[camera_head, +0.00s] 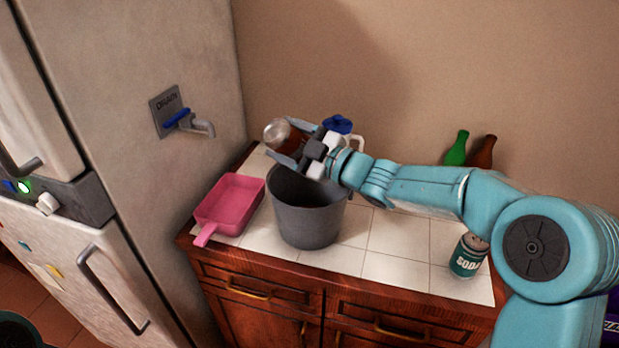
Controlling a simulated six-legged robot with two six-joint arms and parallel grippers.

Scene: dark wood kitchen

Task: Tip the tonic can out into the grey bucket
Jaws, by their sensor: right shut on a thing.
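My right gripper (291,143) is shut on a reddish-brown can (276,134) with a silver end. I take it for the tonic can, but no label can be read. The can is tipped well over, its silver end towards the left, above the back rim of the grey bucket (309,222). The bucket stands upright on the tiled counter. Its inside is dark, and I cannot tell what is in it. The gripper hides part of the can. No liquid stream can be made out. My left gripper is not in view.
A pink tray (230,204) with a handle lies left of the bucket. A green can marked soda (468,257) stands at the counter's right. A blue-lidded pitcher (338,124) and green (457,149) and brown (482,152) bottles stand behind. A drain tap (190,122) juts out left.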

